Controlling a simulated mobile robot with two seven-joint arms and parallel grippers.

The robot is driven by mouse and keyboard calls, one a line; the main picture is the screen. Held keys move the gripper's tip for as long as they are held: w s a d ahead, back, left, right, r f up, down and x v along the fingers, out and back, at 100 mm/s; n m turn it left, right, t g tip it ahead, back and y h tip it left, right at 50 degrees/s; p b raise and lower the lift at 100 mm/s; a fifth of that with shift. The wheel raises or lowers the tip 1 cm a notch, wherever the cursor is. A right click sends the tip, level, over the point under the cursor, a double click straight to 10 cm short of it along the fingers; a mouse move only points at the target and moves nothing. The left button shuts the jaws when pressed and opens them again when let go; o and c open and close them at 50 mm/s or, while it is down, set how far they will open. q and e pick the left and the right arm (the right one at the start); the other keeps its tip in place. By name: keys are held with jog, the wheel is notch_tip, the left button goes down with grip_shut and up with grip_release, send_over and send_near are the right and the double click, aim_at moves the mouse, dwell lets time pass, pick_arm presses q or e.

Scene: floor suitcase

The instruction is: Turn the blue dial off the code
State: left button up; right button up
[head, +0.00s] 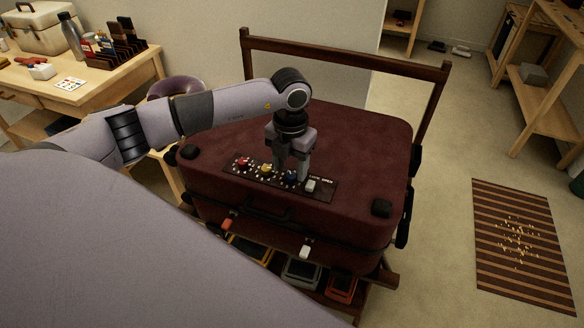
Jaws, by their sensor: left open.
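A dark red suitcase (352,145) lies flat on a brown wooden stand. On its top near the front edge is a black lock panel (323,193) with a red dial (243,162), a yellow dial (266,169), a blue dial (291,177) and a whitish button or slider (311,185). My left gripper (291,174) points down at the blue dial with its fingers open, one on each side of it. Whether the fingers touch the dial I cannot tell. The dial's marks are too small to read. My right gripper is not in view.
The stand's tall back rail (345,58) rises behind the suitcase. Several trays sit on a shelf below, one of them orange (341,288). A desk (90,82) with a flask stands at left. A striped mat (490,270) with crumbs lies on open floor at right.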

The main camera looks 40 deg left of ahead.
pick_arm(q)
jog(key=shift+f, duration=0.65)
grip_shut()
